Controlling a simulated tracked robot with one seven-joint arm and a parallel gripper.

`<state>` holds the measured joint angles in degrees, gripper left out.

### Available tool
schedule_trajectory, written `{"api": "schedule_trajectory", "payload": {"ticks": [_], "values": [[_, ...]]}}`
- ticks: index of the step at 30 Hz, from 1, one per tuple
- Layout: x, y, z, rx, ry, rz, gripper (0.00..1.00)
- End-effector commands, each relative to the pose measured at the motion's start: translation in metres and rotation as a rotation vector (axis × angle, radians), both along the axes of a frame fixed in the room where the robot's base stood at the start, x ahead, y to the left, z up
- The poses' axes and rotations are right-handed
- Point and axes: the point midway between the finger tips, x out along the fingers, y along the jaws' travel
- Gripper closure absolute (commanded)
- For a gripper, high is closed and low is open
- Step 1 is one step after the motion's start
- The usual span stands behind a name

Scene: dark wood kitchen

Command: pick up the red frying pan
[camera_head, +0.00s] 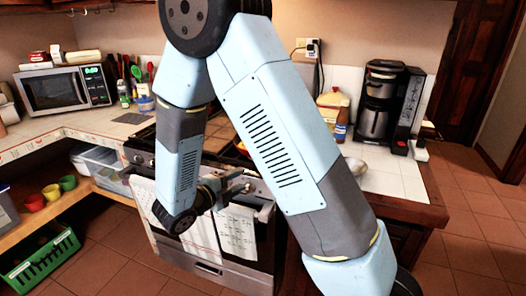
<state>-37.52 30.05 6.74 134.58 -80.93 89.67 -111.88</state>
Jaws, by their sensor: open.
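My arm crosses the middle of the head view and hides much of the stove. My gripper (238,186) is small and dark, in front of the stove (140,160) near its front edge and hanging towels. It is open, and I see nothing held between its fingers. I cannot make out the red frying pan clearly. A small reddish-orange edge shows on the stove top between my arm links, too little to tell what it is.
A microwave (65,90) and a utensil holder stand on the left counter. A green crate (40,262) lies low at left. Tiled floor is clear at right.

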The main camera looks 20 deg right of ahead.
Motion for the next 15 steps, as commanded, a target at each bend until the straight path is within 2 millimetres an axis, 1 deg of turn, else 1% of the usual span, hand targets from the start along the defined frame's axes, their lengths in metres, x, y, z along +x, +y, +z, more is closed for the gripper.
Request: {"api": "schedule_trajectory", "payload": {"ticks": [4, 12, 15], "values": [[0.010, -0.012, -0.003, -0.012, 0.007, 0.005, 0.53], [0.036, -0.050, -0.007, -0.009, 0.006, 0.004, 0.53], [0.043, -0.060, -0.008, -0.008, 0.005, 0.003, 0.53]]}}
